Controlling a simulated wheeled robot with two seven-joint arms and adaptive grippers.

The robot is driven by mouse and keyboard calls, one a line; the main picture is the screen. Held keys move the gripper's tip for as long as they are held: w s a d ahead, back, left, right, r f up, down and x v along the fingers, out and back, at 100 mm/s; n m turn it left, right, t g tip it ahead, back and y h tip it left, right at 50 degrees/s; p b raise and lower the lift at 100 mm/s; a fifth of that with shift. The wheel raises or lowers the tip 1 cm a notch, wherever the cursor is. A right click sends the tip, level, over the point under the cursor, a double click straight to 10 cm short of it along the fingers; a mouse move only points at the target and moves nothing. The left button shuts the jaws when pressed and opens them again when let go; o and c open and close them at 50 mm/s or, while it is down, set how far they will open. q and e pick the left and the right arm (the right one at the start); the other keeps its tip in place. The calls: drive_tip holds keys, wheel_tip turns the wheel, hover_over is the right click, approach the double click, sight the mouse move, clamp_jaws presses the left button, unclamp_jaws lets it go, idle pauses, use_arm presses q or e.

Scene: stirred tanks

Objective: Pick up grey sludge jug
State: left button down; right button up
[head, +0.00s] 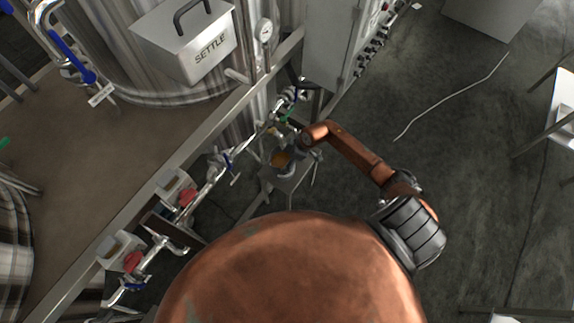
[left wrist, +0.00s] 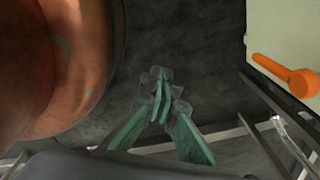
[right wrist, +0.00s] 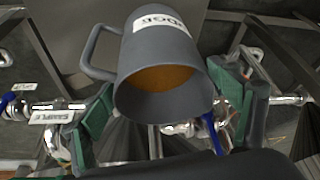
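The grey sludge jug (right wrist: 165,75) shows in the right wrist view, with a handle on its left, orange-brown contents and a white label partly readable as "DGE". My right gripper (right wrist: 165,105) is open, with a green-padded finger on each side of the jug; whether either pad touches it I cannot tell. In the head view my right arm reaches down to a small stand, where the jug (head: 288,157) shows small and partly hidden. My left gripper (left wrist: 163,88) is shut and empty in its wrist view, its green fingers converging over the dark floor.
A small metal stand (head: 290,182) is under the jug. Pipes with valves (head: 215,170) run close on its left along the platform edge. A box marked SETTLE (head: 190,45) is on the tank behind. A control cabinet (head: 335,45) stands beyond; open floor lies right.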

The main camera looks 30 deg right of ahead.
drive_tip(key=shift+d, duration=0.15)
drive_tip(key=c, duration=1.4)
drive_tip(key=shift+w+r, duration=0.1)
drive_tip(key=shift+w, duration=0.1)
drive_tip(key=shift+c, duration=0.3)
drive_tip(key=shift+r, duration=0.1)
